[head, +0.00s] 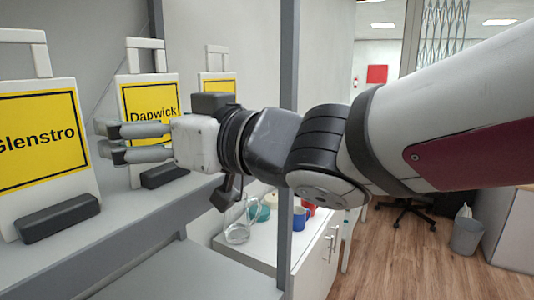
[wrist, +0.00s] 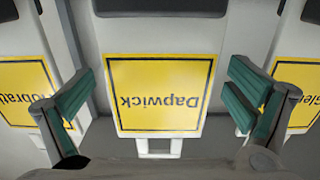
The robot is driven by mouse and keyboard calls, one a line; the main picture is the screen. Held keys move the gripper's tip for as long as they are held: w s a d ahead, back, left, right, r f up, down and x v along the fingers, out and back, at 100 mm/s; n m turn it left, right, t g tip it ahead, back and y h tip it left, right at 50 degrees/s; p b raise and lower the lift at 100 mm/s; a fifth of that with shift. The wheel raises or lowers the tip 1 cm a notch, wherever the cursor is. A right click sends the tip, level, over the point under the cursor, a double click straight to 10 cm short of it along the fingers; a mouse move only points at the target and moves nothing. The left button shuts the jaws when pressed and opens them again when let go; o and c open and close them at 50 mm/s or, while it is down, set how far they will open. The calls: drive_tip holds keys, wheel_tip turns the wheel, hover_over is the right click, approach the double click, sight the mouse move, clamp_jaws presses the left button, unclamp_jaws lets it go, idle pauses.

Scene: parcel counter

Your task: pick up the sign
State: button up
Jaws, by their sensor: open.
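The sign reading Dapwick (head: 150,97) is a white board with a yellow, black-edged label, a white handle on top and a dark foot. It stands upright on the grey shelf. In the wrist view, the Dapwick sign (wrist: 160,65) appears upside down, centred between my fingers. My gripper (head: 103,141) is open and empty in front of the signs, covering part of the Dapwick sign in the head view. In the wrist view, the green-padded fingers of my gripper (wrist: 155,95) are spread on either side of the Dapwick label. I cannot tell whether they touch the board.
A Glenstro sign (head: 45,130) stands at the left, close to my fingers. A third yellow sign (head: 218,86) stands farther right, partly hidden by my gripper. A grey post (head: 288,60) rises beside my arm. A glass jug (head: 238,222) and blue mug (head: 300,218) stand on a white cabinet.

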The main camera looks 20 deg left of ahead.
drive_tip(key=c, duration=1.4)
drive_tip(key=shift+r, duration=0.15)
